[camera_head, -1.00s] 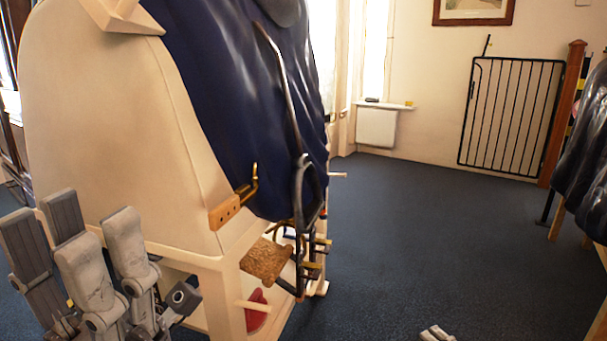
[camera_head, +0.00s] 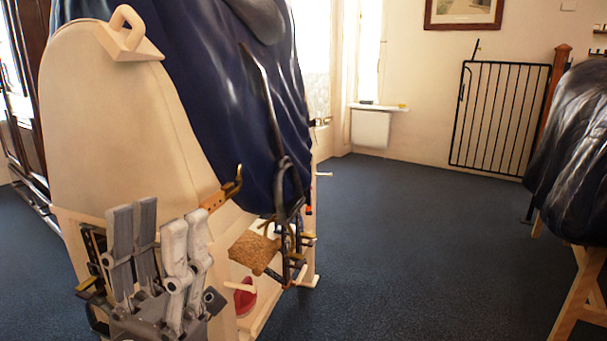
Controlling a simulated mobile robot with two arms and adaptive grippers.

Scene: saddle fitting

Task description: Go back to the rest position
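My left gripper (camera_head: 159,222) is at the lower left, with its fingers pointing up. Its dark grey finger pair and light grey finger pair stand apart, with nothing between them. It is in front of the lower end of the cream saddle stand (camera_head: 115,140) and hides part of it; I cannot tell whether they touch. A dark blue cover or saddle (camera_head: 215,90) lies over the stand, with a dark strap and stirrup-like metal part (camera_head: 287,180) hanging at its side. My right gripper is not in view.
A brass hook (camera_head: 233,186), a brown textured pad (camera_head: 254,251) and a red object (camera_head: 245,298) are near the stand's right side. Another dark saddle (camera_head: 575,140) on a wooden trestle (camera_head: 576,295) is at the right. The blue floor (camera_head: 420,235) between is clear. A black gate (camera_head: 500,115) stands behind.

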